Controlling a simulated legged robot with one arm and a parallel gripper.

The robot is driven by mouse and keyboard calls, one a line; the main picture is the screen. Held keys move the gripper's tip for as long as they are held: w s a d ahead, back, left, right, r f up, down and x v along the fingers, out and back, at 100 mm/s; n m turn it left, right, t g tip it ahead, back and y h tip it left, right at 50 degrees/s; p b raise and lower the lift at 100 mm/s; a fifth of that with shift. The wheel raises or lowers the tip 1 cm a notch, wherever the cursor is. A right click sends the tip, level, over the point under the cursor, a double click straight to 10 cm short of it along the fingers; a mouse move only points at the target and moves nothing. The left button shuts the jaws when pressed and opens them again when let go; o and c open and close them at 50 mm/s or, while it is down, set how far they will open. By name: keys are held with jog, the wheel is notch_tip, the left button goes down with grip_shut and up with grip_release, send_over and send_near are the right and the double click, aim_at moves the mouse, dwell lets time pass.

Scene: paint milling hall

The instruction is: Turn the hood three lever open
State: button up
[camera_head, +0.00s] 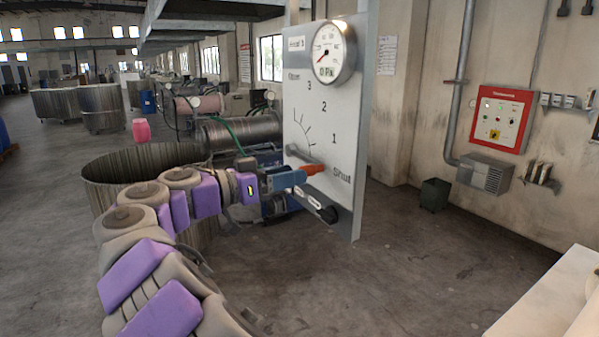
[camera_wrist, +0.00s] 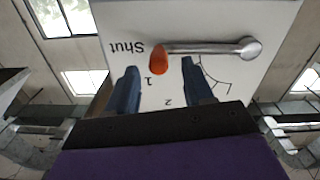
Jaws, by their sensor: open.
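The hood panel (camera_head: 350,120) is a white upright plate with a label that seems to read "Hood 3" and a scale marked from Shut through 1, 2 and 3 to an open mark. Its lever has a grey bar and an orange knob (camera_head: 313,169), pointing at Shut. In the wrist view, upside down, the bar (camera_wrist: 205,47) runs from a round pivot to the orange knob (camera_wrist: 159,58). My gripper (camera_head: 298,177) is at the knob. Its two blue fingers (camera_wrist: 160,66) are open, one on each side of the knob; contact cannot be told.
A large open vat (camera_head: 110,170) stands behind my arm. A red control box (camera_head: 502,119) hangs on the right wall. The floor right of the panel is mostly clear.

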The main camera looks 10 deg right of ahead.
jog(key=shift+x, duration=1.85)
jog(key=shift+c, duration=0.3)
jog(key=shift+s, duration=0.1)
grip_shut()
